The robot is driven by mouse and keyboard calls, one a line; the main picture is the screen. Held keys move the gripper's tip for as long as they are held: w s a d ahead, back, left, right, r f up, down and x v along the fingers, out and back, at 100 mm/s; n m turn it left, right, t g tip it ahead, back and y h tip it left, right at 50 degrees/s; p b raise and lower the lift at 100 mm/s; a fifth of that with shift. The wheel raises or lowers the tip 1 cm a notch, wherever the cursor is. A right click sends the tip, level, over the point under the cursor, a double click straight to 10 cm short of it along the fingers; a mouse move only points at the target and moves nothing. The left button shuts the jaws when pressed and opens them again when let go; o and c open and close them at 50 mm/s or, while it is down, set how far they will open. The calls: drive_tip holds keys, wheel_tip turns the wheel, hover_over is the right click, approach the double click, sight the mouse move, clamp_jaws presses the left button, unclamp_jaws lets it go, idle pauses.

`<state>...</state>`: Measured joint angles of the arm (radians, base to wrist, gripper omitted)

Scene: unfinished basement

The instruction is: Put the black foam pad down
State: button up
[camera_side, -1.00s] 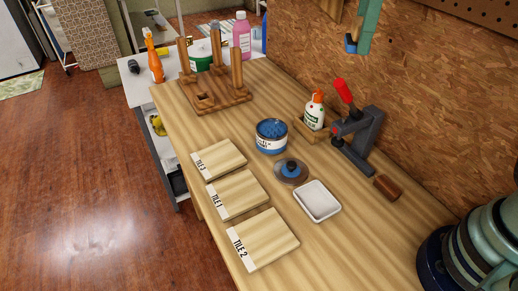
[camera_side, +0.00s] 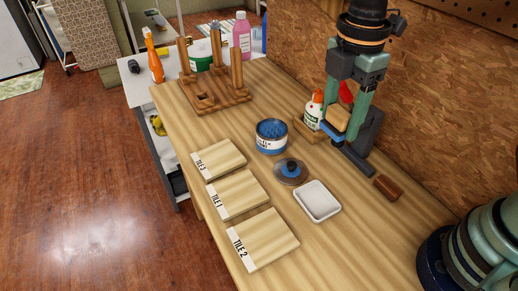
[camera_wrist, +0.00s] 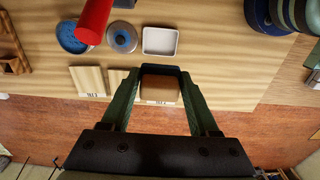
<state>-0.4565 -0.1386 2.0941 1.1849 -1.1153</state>
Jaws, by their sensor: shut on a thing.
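My gripper (camera_side: 336,130) is shut on a small tan-brown block (camera_side: 338,118), pointing down at the right side of the bench, in front of the clamp and the upright board. In the wrist view the block (camera_wrist: 160,88) sits between the two green fingers (camera_wrist: 158,100). A dark blue-black band runs along its far edge; I cannot tell whether it is part of the block or of the fingertips. I see no thing that is clearly a black foam pad. The block appears held above the bench; the gap below it is hard to judge.
A dark clamp (camera_side: 373,130) and a glue bottle (camera_side: 312,112) stand close to my gripper. A blue can (camera_side: 271,136), a round lid (camera_side: 291,171), a white tray (camera_side: 317,201), a brown block (camera_side: 387,187) and three tiles (camera_side: 236,194) lie nearer. A peg stand (camera_side: 214,96) is far left.

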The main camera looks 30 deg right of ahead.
sight(318, 201)
wheel_tip(318, 201, down, 21)
drive_tip(key=shift+r, duration=0.15)
idle(0.5)
drive_tip(key=o, duration=0.9)
wheel_tip(318, 201, up, 12)
idle(0.4)
